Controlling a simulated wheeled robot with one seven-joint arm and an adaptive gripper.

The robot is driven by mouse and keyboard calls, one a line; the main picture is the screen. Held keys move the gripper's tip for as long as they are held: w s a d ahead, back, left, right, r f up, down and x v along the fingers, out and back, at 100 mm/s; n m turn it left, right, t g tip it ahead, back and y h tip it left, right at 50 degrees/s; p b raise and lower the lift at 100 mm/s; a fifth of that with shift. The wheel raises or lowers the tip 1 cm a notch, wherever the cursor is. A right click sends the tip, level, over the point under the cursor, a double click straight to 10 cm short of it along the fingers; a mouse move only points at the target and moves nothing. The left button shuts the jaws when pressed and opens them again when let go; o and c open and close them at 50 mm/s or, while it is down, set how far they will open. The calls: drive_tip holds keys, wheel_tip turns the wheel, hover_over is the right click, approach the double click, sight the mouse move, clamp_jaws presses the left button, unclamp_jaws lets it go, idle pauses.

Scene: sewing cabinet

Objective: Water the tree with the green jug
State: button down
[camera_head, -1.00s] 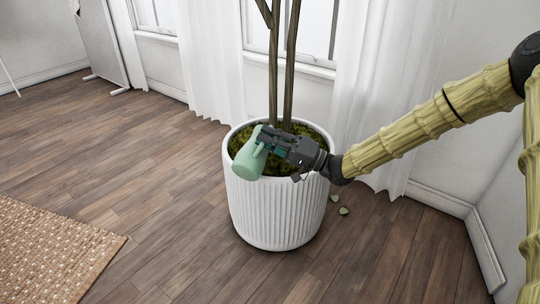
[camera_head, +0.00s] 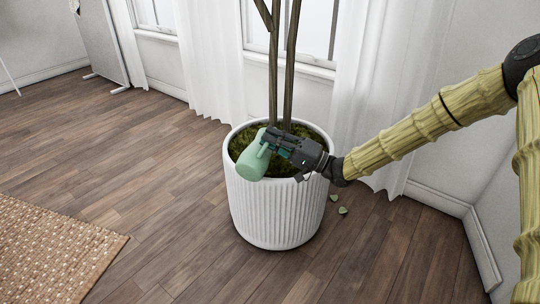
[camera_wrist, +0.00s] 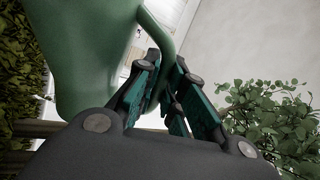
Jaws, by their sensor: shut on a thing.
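The green jug (camera_head: 251,163) is tilted over the left side of the white ribbed pot (camera_head: 272,215), above its mossy soil (camera_head: 240,143). My gripper (camera_head: 270,143) is shut on the jug's handle. In the wrist view, the handle (camera_wrist: 160,32) runs between the teal finger pads of my gripper (camera_wrist: 165,88), and the jug's body (camera_wrist: 85,45) fills the upper left. The tree's trunks (camera_head: 281,80) rise from the pot just behind my gripper. Green leaves (camera_wrist: 268,115) show at the right of the wrist view. I cannot see the jug's inside or any water.
White curtains (camera_head: 365,90) and windows stand behind the pot. A few fallen leaves (camera_head: 338,204) lie on the wooden floor to its right. A woven rug (camera_head: 50,250) lies at the lower left. The floor left of the pot is clear.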

drive_tip(key=shift+s+d, duration=0.15)
drive_tip(key=shift+d, duration=0.45)
drive_tip(key=shift+d+m+p, duration=0.2)
drive_tip(key=shift+m+p, duration=0.2)
idle(0.8)
